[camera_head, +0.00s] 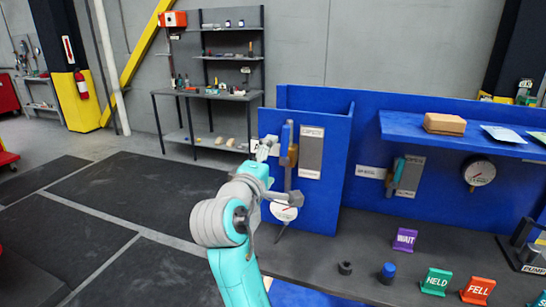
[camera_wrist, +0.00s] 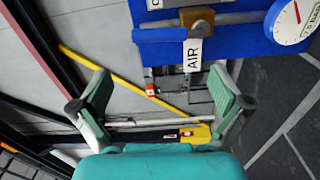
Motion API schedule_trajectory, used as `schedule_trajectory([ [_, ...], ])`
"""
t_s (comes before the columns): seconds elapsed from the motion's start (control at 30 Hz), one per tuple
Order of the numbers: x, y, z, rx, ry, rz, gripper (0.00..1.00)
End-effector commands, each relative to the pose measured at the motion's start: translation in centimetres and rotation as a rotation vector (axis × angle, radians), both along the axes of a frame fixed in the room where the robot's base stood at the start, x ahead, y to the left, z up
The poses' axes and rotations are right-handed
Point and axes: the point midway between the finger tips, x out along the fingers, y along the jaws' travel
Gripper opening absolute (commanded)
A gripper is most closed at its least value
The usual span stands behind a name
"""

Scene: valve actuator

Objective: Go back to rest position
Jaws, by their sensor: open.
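My teal arm reaches up from the bottom of the head view. There the valve's blue handle (camera_wrist: 160,35) lies beyond the fingers, with a brass body (camera_wrist: 201,18) and a white AIR tag (camera_wrist: 193,55).
A pressure gauge (camera_head: 284,212) sits below the valve, close to my arm. A second valve (camera_head: 397,172) and gauge (camera_head: 479,172) are on the panel to the right. Purple WAIT (camera_head: 405,239), green HELD (camera_head: 436,281) and red FELL (camera_head: 478,290) signs stand on the bench. Floor at left is clear.

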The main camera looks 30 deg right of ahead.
Motion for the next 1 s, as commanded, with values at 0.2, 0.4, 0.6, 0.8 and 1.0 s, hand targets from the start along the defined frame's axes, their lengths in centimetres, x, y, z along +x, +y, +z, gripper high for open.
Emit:
schedule_trajectory([
  [0.2,0.0,0.0,0.0,0.0,0.0,0.0,1.0],
  [0.4,0.0,0.0,0.0,0.0,0.0,0.0,1.0],
  [0.6,0.0,0.2,-1.1,-0.002,0.001,0.016,1.0],
  [0.8,-0.1,1.2,-7.0,0.006,-0.002,0.118,1.0],
  [1.0,-1.6,2.9,-14.3,0.054,-0.016,0.254,1.0],
])
